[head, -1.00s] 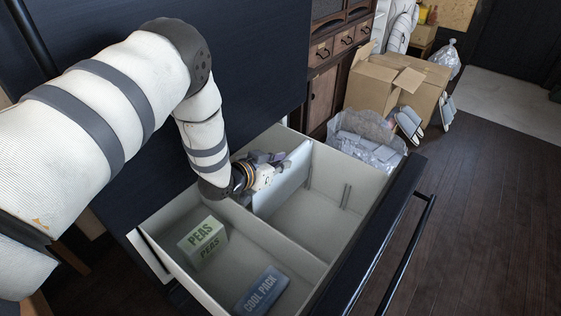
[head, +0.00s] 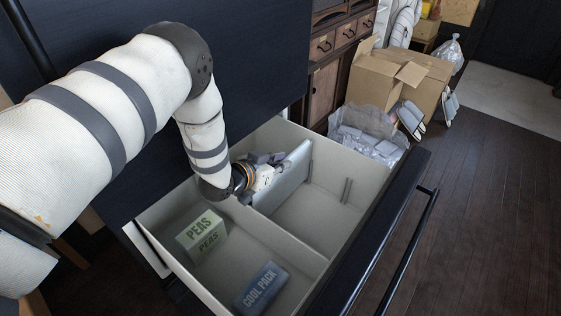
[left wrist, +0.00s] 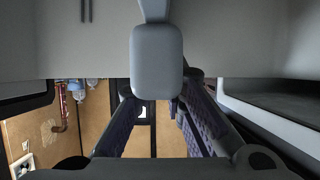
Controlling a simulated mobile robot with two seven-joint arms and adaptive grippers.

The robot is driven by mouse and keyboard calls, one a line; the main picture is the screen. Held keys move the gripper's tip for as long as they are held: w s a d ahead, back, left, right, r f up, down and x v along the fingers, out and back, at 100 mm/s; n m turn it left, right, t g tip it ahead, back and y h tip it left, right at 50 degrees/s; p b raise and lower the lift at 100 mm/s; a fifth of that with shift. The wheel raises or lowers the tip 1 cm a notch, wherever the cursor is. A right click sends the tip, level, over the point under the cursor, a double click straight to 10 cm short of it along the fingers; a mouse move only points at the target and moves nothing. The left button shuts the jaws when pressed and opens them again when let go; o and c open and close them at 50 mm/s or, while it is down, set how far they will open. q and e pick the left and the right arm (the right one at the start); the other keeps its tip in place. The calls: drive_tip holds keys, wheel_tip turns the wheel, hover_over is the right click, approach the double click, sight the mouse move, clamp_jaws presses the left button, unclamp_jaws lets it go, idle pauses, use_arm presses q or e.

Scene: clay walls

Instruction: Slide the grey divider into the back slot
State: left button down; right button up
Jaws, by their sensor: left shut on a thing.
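The grey divider (head: 286,180) is a thin pale panel standing upright inside the open drawer (head: 253,232). My left gripper (head: 272,172) is shut on its top edge near the left end. The divider's right end is close to the back slot (head: 310,170) on the far side wall; I cannot tell whether it sits between the ridges. Its lower part is down in the compartment. The front slot (head: 346,191) is a pair of dark ridges, empty. In the left wrist view, a rounded grey piece (left wrist: 157,62) is between my fingers. My right gripper is not in view.
A green PEAS box (head: 203,234) and a blue COOL PACK (head: 261,288) lie in the left compartment. A low cross wall (head: 283,240) separates it from the divider's compartment. The drawer front has a dark handle (head: 410,250). A cardboard box (head: 385,82) stands beyond on the floor.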

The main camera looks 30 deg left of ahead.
use_arm(q)
drive_tip(key=shift+f+b, duration=1)
drive_tip(key=shift+f, duration=0.95)
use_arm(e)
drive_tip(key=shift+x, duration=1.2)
use_arm(q)
drive_tip(key=c, duration=1.6)
unclamp_jaws()
drive_tip(key=shift+o, duration=0.2)
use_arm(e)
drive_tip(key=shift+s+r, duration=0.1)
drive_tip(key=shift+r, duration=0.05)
use_arm(q)
drive_tip(key=v, duration=1.2)
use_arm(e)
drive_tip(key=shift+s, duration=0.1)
